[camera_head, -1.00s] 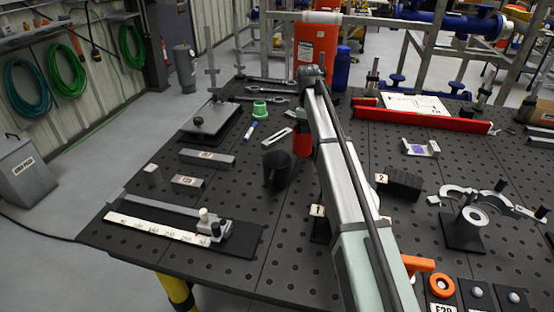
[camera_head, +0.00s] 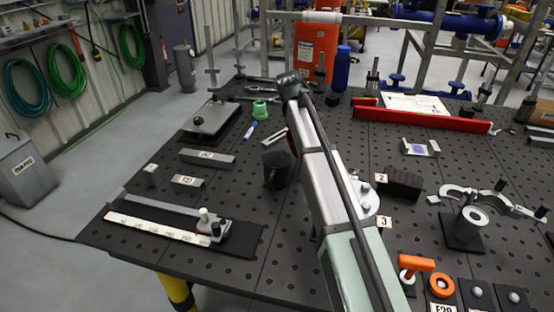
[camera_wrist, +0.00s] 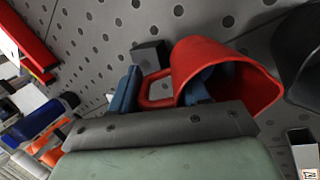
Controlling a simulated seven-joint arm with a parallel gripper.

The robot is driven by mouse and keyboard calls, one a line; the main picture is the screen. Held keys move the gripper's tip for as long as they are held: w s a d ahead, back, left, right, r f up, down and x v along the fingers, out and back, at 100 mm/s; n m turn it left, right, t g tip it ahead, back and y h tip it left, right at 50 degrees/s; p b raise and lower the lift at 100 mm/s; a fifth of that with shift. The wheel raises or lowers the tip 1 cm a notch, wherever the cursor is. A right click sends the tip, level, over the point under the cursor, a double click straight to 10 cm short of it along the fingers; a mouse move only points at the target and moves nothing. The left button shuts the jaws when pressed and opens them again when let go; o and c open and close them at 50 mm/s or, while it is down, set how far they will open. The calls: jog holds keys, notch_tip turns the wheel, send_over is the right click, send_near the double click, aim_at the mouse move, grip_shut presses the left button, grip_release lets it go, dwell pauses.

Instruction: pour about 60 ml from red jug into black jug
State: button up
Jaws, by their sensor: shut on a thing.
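The red jug (camera_wrist: 182,60) shows in the wrist view with its mouth toward the camera and its handle loop at the left. My gripper (camera_wrist: 163,84) is shut on the red jug, with one blue finger left of the handle and the other at the jug's mouth. How the second finger meets the wall is unclear. In the head view my arm hides nearly all of the red jug. The black jug (camera_head: 276,170) stands upright on the table just left of my arm. Its dark rim shows at the wrist view's right edge (camera_wrist: 297,62). The liquid is not clearly visible.
The black perforated table (camera_head: 250,207) has free room around the black jug. A ruler fixture (camera_head: 160,228) lies front left. A black block (camera_head: 403,184) is to the right.

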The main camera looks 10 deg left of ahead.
jog(key=s+r+t, duration=0.1)
jog(key=s+a+r+t+h, duration=0.1)
jog(key=s, duration=0.1)
jog(key=shift+r+t, duration=0.3)
jog(key=shift+t, duration=0.1)
jog(key=shift+s+a+r+t+h, duration=0.15)
jog(key=shift+r+t+h, duration=0.15)
jog(key=shift+r+t, duration=0.2)
jog(key=shift+s+a+r+t+h, duration=0.15)
jog(key=shift+r+t+h, duration=0.15)
jog(key=shift+r+t, duration=0.15)
jog(key=shift+r+t, duration=0.1)
jog(key=shift+t, duration=0.15)
jog(key=shift+s+a+r+m+t+h+p, duration=0.1)
jog(key=shift+s+r+m+t+h+p, duration=0.15)
jog(key=shift+r+t, duration=0.25)
jog(key=shift+s+a+r+m+t+h+p, duration=0.15)
jog(key=shift+s+r+t+h, duration=0.15)
jog(key=shift+t, duration=0.3)
jog(key=shift+s+a+r+t+h+p, duration=0.1)
jog(key=shift+s+r+t+h+p, duration=0.4)
jog(key=shift+t+p, duration=0.3)
dwell(0.6)
jog(key=shift+s+a+r+t, duration=0.25)
jog(key=shift+s+t, duration=0.05)
jog(key=shift+s, duration=0.15)
jog(key=shift+w, duration=0.1)
